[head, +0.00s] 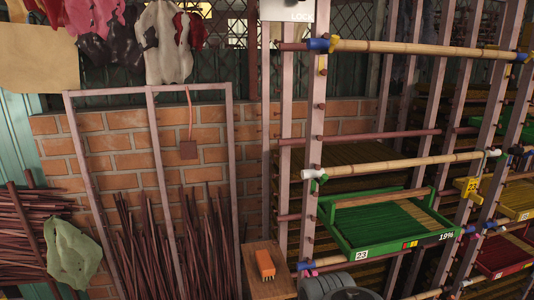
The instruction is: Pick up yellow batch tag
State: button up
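A yellow batch tag (468,188) with dark digits on it hangs at a pinkish rack post on the right, just beyond the right end of the green tray (345,237). The digits are too small to read surely. A smaller yellow piece (322,65) shows high on the nearer post; I cannot tell whether it is also a tag. My gripper is not in view; only a rounded dark grey part, likely of my arm, shows at the bottom edge.
The green tray, labelled 23 and 19%, juts from the rack. Bamboo poles (420,48) cross above it. A wooden stand (262,290) holds an orange block (265,264). Red tray (500,256) sits lower right. Bundled sticks (190,245) lean against the brick wall at left.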

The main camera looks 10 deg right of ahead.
aim_at(471, 182)
jog(key=z, duration=3)
jog(key=i, duration=0.85)
jog(key=u, duration=3)
